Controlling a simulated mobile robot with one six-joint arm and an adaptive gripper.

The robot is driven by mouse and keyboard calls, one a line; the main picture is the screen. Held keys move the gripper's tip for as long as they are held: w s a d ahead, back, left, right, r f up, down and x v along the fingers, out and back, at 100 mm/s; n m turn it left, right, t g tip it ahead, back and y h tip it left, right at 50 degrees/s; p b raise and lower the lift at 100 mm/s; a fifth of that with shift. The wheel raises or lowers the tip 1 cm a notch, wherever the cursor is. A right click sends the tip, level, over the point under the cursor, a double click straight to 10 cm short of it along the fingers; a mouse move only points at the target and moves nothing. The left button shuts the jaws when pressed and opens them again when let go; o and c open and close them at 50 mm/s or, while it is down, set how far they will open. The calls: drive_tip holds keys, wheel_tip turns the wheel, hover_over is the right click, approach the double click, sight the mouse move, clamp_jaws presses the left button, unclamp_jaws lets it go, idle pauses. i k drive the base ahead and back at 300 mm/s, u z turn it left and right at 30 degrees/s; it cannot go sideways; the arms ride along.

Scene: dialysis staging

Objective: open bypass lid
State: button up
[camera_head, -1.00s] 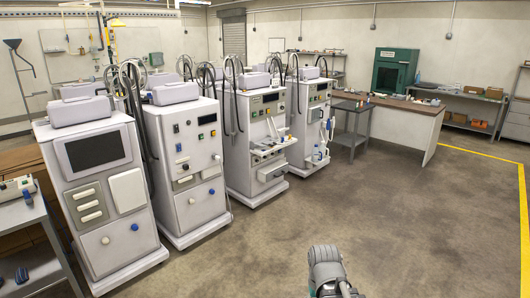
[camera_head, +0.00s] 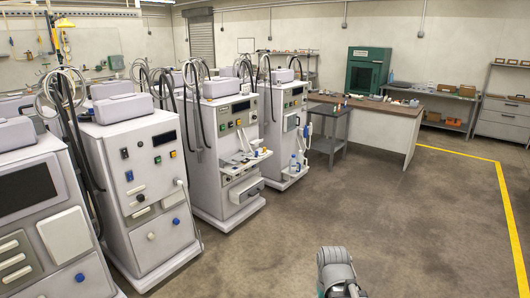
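Several white dialysis machines stand in a row on the left. The nearest machine (camera_head: 88,277) is cut by the left edge; it has a dark screen (camera_head: 24,190) and a raised white panel (camera_head: 65,234). The second machine (camera_head: 120,208) has coloured buttons and a blue knob. The third machine (camera_head: 209,166) has a small shelf (camera_head: 245,162) with items on it, and a fourth machine (camera_head: 272,126) stands behind. I cannot tell which part is the bypass lid. A grey rounded part of my arm shows at the bottom; my gripper's fingers are not seen.
A small dark table (camera_head: 330,111) and a long brown-topped desk (camera_head: 395,107) stand beyond the machines. A green cabinet (camera_head: 367,68) is at the back wall. A yellow floor line (camera_head: 505,205) runs along the right. The concrete floor in the middle and right is clear.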

sight(237, 157)
drive_tip(key=z, duration=0.05)
drive_tip(key=i, duration=1.95)
drive_tip(key=u, duration=0.4)
drive_tip(key=i, duration=1.7)
drive_tip(key=u, duration=0.25)
